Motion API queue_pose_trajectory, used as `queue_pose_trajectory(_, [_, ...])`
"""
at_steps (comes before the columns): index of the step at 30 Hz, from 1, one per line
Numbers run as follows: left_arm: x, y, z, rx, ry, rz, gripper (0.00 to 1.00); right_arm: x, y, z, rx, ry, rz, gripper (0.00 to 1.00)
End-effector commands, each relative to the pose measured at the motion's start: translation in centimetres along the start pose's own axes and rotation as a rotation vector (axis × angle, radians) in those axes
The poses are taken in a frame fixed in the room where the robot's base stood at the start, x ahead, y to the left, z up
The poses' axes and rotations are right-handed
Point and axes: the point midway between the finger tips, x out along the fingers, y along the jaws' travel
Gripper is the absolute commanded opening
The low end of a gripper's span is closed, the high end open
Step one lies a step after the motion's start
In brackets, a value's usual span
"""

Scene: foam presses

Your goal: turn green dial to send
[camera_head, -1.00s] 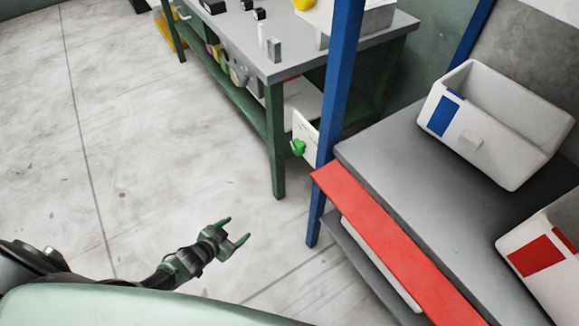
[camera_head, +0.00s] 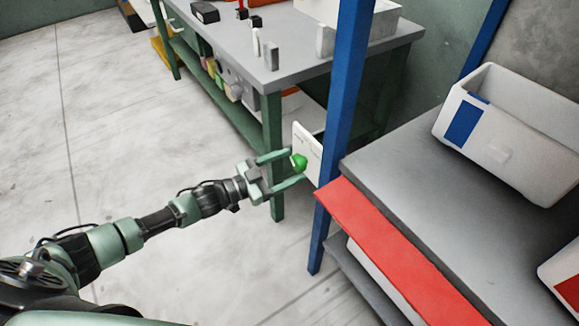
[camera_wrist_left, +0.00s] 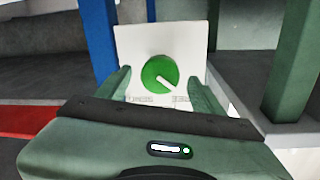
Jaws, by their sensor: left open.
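The green dial (camera_head: 299,162) sits on a white panel (camera_head: 308,146) beside the blue post. In the left wrist view the dial (camera_wrist_left: 160,73) faces me on the white panel (camera_wrist_left: 190,40), and its white pointer line runs toward the lower right. Small labels lie below the dial, too small to read. My left gripper (camera_head: 282,169) is open, with its fingers on either side of the dial in the head view. In the left wrist view the fingers (camera_wrist_left: 160,85) also flank it; I cannot tell whether they touch it. My right gripper is not in view.
A blue post (camera_head: 343,95) stands right beside the panel. A grey shelf with a red front edge (camera_head: 385,245) and white bins (camera_head: 510,150) is at the right. A green-legged workbench (camera_head: 272,130) stands behind. The floor at left is clear.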

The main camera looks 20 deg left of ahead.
Motion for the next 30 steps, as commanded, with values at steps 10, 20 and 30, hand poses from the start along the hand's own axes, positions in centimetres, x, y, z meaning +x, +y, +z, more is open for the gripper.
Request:
queue_pose_trajectory(10, [0.5,0.0,-0.01,0.0,0.0,0.0,0.65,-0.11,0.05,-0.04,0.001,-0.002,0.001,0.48])
queue_pose_trajectory(20, [0.48,0.0,-0.01,0.003,0.0,0.0,0.06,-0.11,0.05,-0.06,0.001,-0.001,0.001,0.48])
queue_pose_trajectory(30, [0.47,-0.01,-0.12,0.106,-0.009,0.001,0.06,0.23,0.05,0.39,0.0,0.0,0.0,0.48])
